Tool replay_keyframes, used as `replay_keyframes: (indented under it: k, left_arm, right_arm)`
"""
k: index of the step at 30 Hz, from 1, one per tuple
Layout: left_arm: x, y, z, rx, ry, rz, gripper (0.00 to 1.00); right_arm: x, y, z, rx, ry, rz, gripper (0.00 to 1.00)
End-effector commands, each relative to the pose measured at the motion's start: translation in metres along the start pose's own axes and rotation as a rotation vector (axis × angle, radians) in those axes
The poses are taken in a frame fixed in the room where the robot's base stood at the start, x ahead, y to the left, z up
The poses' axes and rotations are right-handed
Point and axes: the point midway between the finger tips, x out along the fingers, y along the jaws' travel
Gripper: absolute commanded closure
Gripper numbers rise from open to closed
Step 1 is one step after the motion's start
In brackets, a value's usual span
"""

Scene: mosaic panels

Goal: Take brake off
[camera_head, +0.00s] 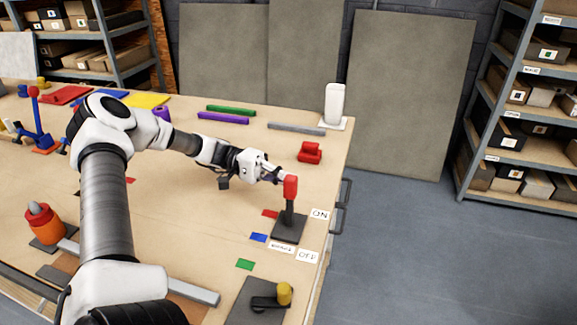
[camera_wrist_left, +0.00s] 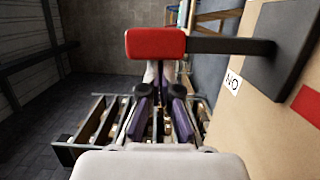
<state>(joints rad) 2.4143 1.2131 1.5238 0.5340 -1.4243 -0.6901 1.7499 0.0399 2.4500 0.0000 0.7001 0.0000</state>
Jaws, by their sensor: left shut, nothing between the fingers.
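The brake lever has a red handle (camera_head: 290,187) on a dark stem, rising from a dark square base (camera_head: 289,229) near the table's right edge. It stands about upright. An ON label (camera_head: 320,214) lies beside the base, an OFF label (camera_head: 307,256) nearer the front. My left gripper (camera_head: 276,177) is shut and empty, with its tips close to the far left side of the red handle; contact cannot be told. In the left wrist view the red handle (camera_wrist_left: 155,43) lies across in front of my fingers (camera_wrist_left: 160,97). My right gripper is out of view.
A red block (camera_head: 309,152), grey bar (camera_head: 297,128) and white device (camera_head: 334,104) sit behind the lever. A yellow-knobbed crank (camera_head: 284,293) is at the front. Coloured tiles lie left of the lever. Open floor (camera_head: 400,250) lies to the right.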

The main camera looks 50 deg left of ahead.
Motion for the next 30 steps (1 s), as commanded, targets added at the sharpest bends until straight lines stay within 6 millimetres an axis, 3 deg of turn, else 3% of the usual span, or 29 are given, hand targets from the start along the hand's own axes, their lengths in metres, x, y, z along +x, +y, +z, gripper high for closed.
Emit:
replay_keyframes:
  k: [3,12,16,30]
  left_arm:
    - [0.003,0.012,0.012,0.109,0.001,-0.021,1.00]
    - [0.009,0.013,0.036,0.357,0.001,-0.084,1.00]
    - [0.011,0.010,0.042,0.439,0.003,-0.104,1.00]
    - [0.013,0.003,0.051,0.429,-0.002,-0.107,1.00]
  right_arm:
    - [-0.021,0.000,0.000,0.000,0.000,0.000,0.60]
    - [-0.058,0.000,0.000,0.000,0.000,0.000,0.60]
    - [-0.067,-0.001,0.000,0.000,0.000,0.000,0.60]
    - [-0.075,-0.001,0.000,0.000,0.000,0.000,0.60]
